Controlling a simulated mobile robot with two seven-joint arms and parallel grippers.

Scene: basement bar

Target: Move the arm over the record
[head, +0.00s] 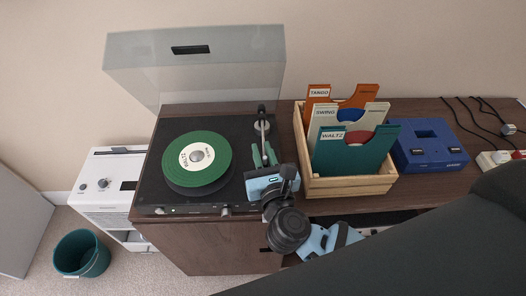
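The green record (215,151) with a cream label lies flat on the platter of the black turntable (237,204), whose clear lid (215,66) stands open. The tonearm (262,128) is on the right of the deck, beside the record and not over it. My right gripper (265,154), light blue with green fingers, reaches in from the front right. Its fingers are close together at the tonearm's front end, one to each side. Whether they touch or clamp it is too small to tell. My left gripper is not in view.
A wooden crate (350,187) of record sleeves with dividers marked TANGO, SWING and WALTZ stands close right of my gripper. A blue device (429,146) and a power strip (490,159) are farther right. A white cabinet (111,171) and green bin (81,254) are at left.

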